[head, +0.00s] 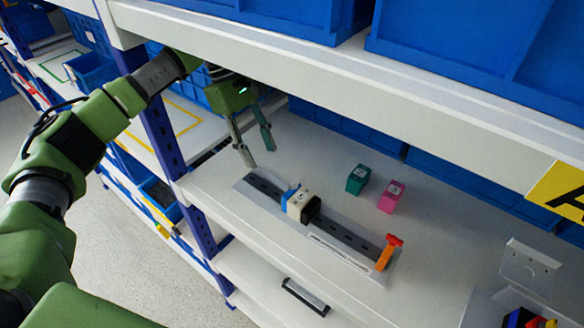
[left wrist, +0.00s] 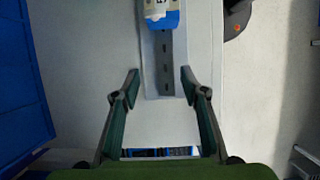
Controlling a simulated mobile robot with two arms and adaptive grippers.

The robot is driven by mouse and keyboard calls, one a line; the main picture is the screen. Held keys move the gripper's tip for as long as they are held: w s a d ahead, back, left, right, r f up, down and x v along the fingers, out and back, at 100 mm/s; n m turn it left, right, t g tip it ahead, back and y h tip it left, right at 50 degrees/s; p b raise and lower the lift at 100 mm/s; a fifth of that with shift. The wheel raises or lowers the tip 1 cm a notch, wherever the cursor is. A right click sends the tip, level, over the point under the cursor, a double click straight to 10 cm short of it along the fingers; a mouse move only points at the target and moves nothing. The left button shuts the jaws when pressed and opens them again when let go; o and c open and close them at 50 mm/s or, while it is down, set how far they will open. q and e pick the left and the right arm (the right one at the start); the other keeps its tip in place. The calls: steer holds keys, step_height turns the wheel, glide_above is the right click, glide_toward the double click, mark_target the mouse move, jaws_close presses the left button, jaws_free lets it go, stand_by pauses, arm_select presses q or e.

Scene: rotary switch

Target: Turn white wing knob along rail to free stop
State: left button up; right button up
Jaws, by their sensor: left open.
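A grey slotted rail (head: 345,235) is fixed on a plate on the white shelf. A block-shaped rotary switch (head: 300,204) with white, blue and black parts sits on the rail. A small white part (head: 292,187) stands out at its blue side and may be the wing knob; its angle is too small to read. In the left wrist view the switch (left wrist: 162,17) is at the top edge, blue side facing me, partly cut off. My left gripper (head: 259,156) is open and empty, above the shelf near the rail's left end, apart from the switch. My right gripper is out of view.
An orange and red piece (head: 387,253) stands at the rail's right end. Green (head: 357,180) and pink (head: 391,197) blocks stand behind the rail. Blue bins (head: 345,128) line the back, and an upper shelf edge (head: 330,70) hangs above. A white bracket (head: 528,267) is at right.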

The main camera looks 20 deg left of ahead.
mark_target(294, 181)
arm_select(q)
steer(key=s+d+p, duration=0.1)
steer(key=d, duration=0.2)
steer(key=s+d+f+p, duration=0.1)
steer(key=d, duration=0.1)
steer(key=s+d+p, duration=0.1)
steer(key=d+p, duration=0.1)
steer(key=d, duration=0.1)
steer(key=shift+d+f, duration=0.25)
steer(key=shift+d, duration=0.05)
steer(key=shift+d+f, duration=0.15)
steer(key=shift+f, duration=0.4)
steer(key=shift+w+f, duration=0.1)
steer(key=shift+f, duration=0.05)
steer(key=c, duration=1.1)
